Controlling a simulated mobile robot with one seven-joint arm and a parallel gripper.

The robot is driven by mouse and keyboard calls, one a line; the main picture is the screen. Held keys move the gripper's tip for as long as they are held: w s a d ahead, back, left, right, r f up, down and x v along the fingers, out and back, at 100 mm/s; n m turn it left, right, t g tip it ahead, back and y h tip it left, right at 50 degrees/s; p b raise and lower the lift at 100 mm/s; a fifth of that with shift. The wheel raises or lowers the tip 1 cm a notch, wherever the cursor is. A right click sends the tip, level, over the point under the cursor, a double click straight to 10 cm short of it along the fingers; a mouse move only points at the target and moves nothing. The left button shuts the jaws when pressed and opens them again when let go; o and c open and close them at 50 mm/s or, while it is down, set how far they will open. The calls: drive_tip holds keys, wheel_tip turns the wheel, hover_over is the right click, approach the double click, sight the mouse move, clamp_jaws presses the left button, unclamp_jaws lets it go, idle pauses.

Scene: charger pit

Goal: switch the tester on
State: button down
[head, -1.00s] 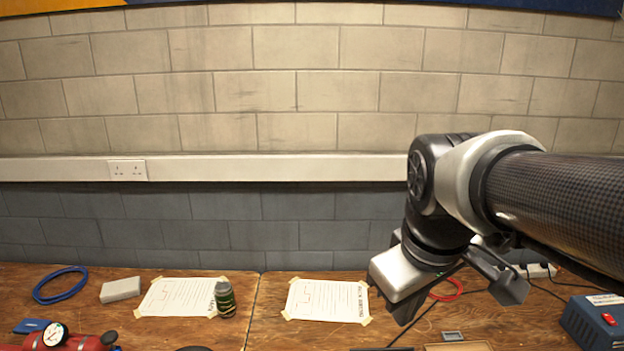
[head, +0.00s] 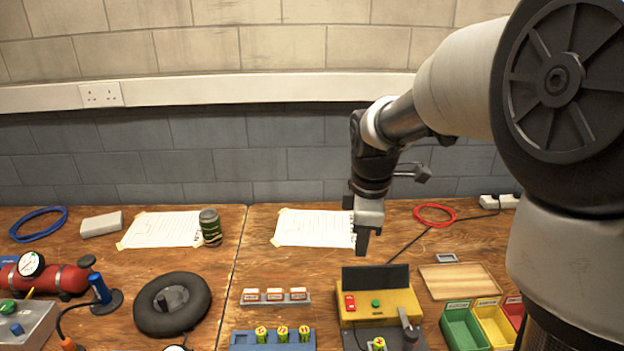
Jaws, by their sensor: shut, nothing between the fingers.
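The tester (head: 398,304) is a yellow box in the lower right middle of the head view. It has a red switch (head: 350,304) on its left, a green button (head: 376,303) and an upright dark panel (head: 365,278) at its back. I cannot tell the switch's position. The front of the dark base is cut off by the picture's bottom edge.
Green, yellow and red bins (head: 463,326) stand right of the tester, below a wooden tray (head: 460,280). A blue holder (head: 243,341) with several cells and a white labelled strip (head: 275,297) lie left. A black tyre (head: 173,330) lies further left.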

drive_tip(key=n+b, duration=0.1)
drive_tip(key=n, duration=0.1)
approach(349, 298)
drive_tip(key=f+b, duration=0.2)
drive_tip(key=f, duration=0.1)
drive_tip(key=w+f+b, duration=0.1)
drive_tip(key=f, duration=0.2)
drive_tip(key=shift+w+d+f+b, duration=0.15)
drive_tip(key=shift+b, duration=0.2)
drive_tip(key=shift+g+p, duration=0.3)
drive_tip(key=shift+p, duration=0.1)
